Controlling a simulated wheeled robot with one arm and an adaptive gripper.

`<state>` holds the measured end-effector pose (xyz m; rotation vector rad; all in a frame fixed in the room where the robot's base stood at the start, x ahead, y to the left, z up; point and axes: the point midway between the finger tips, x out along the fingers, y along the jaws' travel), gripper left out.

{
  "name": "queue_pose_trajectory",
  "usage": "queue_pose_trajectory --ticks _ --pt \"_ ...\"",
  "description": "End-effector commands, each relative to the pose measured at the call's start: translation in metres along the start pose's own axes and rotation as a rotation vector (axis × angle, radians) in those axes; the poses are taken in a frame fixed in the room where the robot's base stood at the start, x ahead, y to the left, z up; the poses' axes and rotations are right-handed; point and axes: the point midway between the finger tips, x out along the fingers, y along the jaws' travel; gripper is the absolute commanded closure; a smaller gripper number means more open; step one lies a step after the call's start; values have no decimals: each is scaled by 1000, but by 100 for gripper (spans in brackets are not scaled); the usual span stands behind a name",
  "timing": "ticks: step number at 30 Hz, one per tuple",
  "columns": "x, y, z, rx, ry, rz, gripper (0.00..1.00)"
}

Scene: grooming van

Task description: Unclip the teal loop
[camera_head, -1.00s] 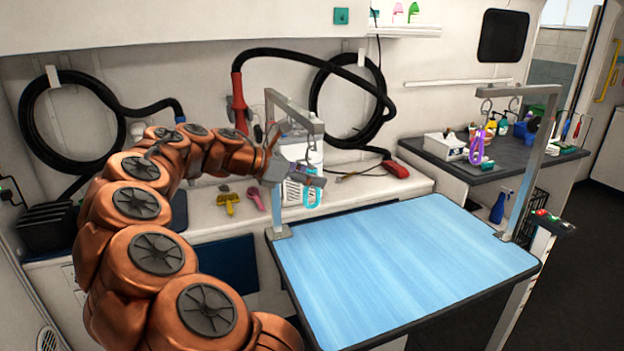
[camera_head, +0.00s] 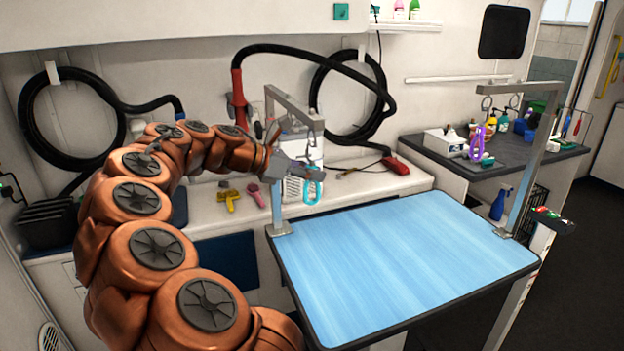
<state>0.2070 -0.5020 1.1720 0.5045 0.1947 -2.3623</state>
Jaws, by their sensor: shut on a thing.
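The teal loop (camera_head: 313,186) hangs below the end of the left grooming arm post (camera_head: 297,110), above the left edge of the table. My gripper (camera_head: 310,173) reaches in from the left and is shut on the top part of the loop. The jaws hide the upper end of the loop. I cannot tell whether the clip is still on the hook above it.
The blue grooming table (camera_head: 400,260) is clear. Yellow (camera_head: 229,198) and pink (camera_head: 255,194) tools lie on the back counter. A red dryer nozzle (camera_head: 396,166) lies behind the table.

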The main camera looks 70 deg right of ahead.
Motion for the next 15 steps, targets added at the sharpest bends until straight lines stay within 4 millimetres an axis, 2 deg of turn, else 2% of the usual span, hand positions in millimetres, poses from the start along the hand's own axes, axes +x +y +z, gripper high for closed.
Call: queue_pose_trajectory --ticks 15 --pt "-5 0 10 -1 0 0 100"
